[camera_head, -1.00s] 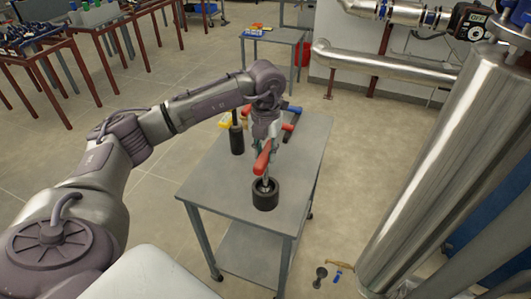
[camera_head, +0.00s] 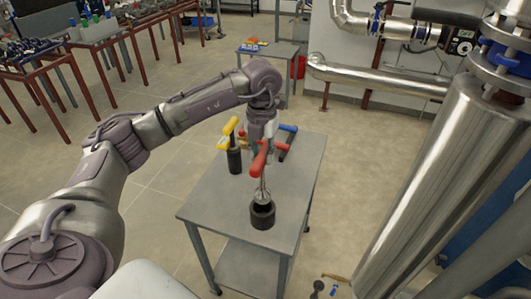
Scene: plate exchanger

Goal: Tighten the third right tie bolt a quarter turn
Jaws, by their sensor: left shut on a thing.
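My left gripper (camera_head: 260,147) is over the grey cart, shut on a tool with a red T-handle (camera_head: 258,162). The tool's metal shaft points down and ends in a wider metal part (camera_head: 262,196) at the mouth of a black round holder (camera_head: 262,215). I cannot tell whether its lower end is still inside the holder. The gripper's fingertips are partly hidden by the handle. The third right tie bolt cannot be made out in this view. My right gripper is not in view.
On the grey cart (camera_head: 215,200), a yellow-handled tool (camera_head: 228,133) stands in another black holder (camera_head: 234,160). A blue-and-red-handled item (camera_head: 288,138) lies behind my gripper. A large metal pipe (camera_head: 430,190) stands at right. The cart's front left is clear.

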